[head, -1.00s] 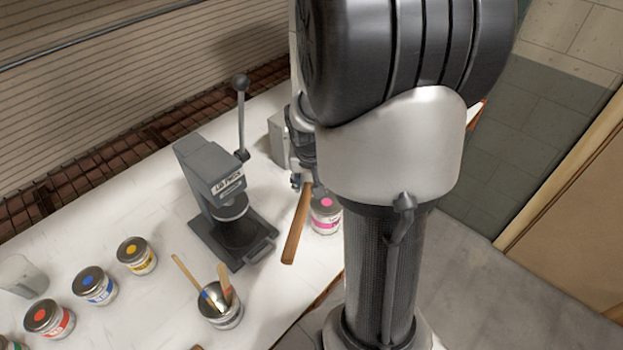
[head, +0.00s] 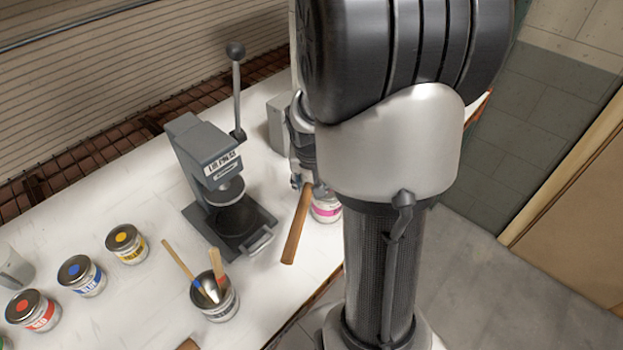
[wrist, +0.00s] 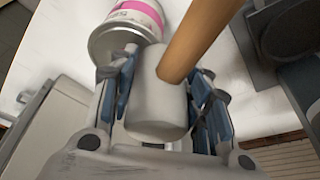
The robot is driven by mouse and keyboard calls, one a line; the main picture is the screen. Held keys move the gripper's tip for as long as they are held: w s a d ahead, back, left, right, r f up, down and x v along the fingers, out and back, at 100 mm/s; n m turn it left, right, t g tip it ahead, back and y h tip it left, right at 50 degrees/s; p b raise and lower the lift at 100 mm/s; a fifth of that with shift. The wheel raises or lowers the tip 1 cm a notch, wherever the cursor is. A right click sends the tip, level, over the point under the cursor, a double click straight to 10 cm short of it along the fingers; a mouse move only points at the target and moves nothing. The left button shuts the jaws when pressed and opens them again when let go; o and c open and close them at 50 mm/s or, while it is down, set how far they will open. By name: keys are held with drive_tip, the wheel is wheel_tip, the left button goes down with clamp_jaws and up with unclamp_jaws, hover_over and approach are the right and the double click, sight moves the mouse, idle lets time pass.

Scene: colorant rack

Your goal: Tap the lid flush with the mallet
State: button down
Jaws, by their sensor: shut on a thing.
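My gripper (wrist: 163,95) is shut on the mallet's pale grey head (wrist: 155,115), with a blue-padded finger on each side. The mallet's wooden handle (wrist: 200,38) slants up and right in the wrist view. In the head view the handle (head: 297,225) points toward the table's front edge. The can with the pink label (head: 327,211) stands just right of the handle. In the wrist view its silver lid end (wrist: 112,42) is just beyond the mallet head, partly covered by a finger and the head. I cannot tell whether they touch or how the lid sits.
The grey lid press (head: 215,170) with its upright lever stands left of my gripper. Red (head: 32,312), blue (head: 82,275) and yellow (head: 126,243) cans stand at left. An open tin with wooden sticks (head: 215,300) is near the front. A grey box (head: 279,118) is behind.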

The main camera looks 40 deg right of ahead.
drive_tip(key=shift+r+p, duration=2.3)
drive_tip(key=shift+r, duration=0.35)
drive_tip(key=shift+f, duration=0.15)
